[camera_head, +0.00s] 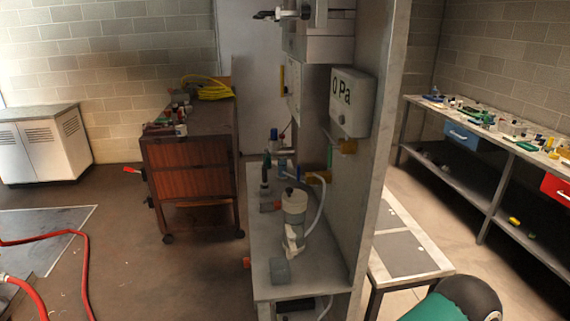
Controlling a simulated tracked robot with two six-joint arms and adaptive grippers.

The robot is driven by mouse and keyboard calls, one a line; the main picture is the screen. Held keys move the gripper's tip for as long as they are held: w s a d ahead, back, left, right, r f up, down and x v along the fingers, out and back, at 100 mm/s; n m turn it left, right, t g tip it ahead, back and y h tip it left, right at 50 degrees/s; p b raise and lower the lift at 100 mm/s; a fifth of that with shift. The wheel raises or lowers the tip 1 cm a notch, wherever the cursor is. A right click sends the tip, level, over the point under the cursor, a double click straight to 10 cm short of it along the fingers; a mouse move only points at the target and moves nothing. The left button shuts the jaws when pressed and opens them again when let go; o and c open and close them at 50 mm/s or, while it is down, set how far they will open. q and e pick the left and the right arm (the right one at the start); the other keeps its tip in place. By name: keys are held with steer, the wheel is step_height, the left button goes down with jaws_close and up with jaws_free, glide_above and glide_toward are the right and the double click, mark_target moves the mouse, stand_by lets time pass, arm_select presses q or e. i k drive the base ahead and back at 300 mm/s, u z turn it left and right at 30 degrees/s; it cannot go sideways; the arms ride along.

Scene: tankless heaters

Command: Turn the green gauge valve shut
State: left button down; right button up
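A pale gauge box (350,102) reading "0 Pa" is mounted on the grey upright panel at the centre. A teal and black rounded link at the bottom right seems to be part of my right arm. Neither gripper shows, and nothing in view is being touched by one.
A metal bench (318,262) carries a clear canister (294,206), hoses and a grey-green block (280,270). A wooden cart (190,165) stands to its left. A red hose (84,262) lies on the floor. A low table (398,238) and a cluttered shelf bench (500,135) are right.

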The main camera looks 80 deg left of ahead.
mark_target(330, 147)
steer(key=z, duration=0.6)
steer(key=i, duration=0.15)
steer(key=u, duration=1.85)
steer(key=i, duration=0.25)
steer(key=u, duration=1.6)
steer(key=i, duration=0.6)
steer(key=z, duration=0.25)
steer(key=k, duration=0.55)
steer(key=u, duration=0.2)
steer(key=i, duration=0.5)
steer(key=z, duration=0.35)
steer(key=k, duration=0.25)
steer(key=u, duration=0.2)
